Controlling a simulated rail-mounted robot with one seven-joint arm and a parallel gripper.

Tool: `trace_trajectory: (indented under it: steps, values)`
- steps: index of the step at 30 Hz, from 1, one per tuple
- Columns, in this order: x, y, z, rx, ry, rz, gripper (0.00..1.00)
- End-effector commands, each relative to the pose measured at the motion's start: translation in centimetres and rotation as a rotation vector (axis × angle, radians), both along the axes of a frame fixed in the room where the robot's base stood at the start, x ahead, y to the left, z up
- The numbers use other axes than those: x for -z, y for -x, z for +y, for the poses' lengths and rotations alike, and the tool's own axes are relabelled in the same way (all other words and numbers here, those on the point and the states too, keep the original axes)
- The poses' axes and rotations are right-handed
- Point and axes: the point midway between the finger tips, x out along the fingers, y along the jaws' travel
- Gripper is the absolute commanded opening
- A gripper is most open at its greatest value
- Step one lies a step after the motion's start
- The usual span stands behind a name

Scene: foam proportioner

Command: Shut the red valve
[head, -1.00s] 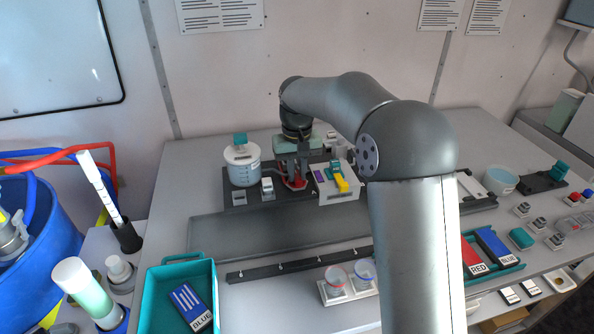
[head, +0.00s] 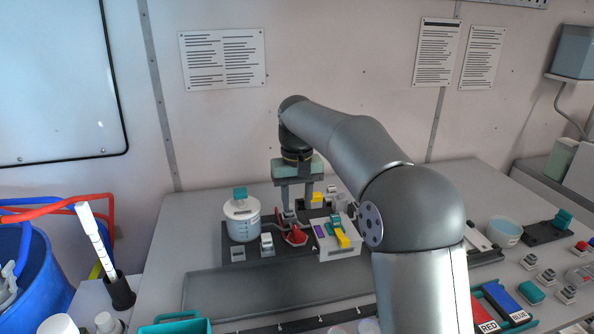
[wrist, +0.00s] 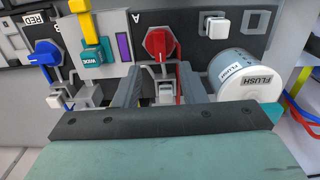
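The red valve (head: 296,236) sits on a dark panel between the white tank and a pale box. In the wrist view the gripper (wrist: 160,72) is open, and the handle lies beyond the gap, seemingly untouched. I cannot tell from these frames whether the valve is open or shut.
The white FLUSH tank (head: 241,218) stands left of the valve. The pale box with a yellow lever (head: 342,238) stands close on its right. A blue valve (wrist: 44,55) lies at the wrist view's left. The grey tray (head: 250,282) in front is clear.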

Motion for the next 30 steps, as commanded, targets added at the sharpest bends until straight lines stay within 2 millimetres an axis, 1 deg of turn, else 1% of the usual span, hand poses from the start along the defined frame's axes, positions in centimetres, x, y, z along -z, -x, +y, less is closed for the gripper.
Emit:
trace_trajectory:
  steps: [1,6,9,12,15,18,27,30]
  values:
    - [-1.3,0.0,0.0,0.000,-0.001,-0.005,0.37]
    - [-5.4,-0.1,0.0,0.000,-0.001,-0.004,0.37]
    - [-7.2,0.0,0.0,0.000,-0.001,-0.004,0.37]
    - [-8.5,-0.1,0.0,0.000,-0.001,-0.002,0.37]
    - [-9.2,0.0,0.0,-0.001,0.000,-0.001,0.37]
    - [-9.4,0.0,0.0,-0.001,0.000,0.001,0.37]
    - [-9.4,0.1,-0.1,0.000,0.001,0.000,0.37]
    - [-9.5,0.8,-0.8,0.007,0.004,-0.005,0.37]
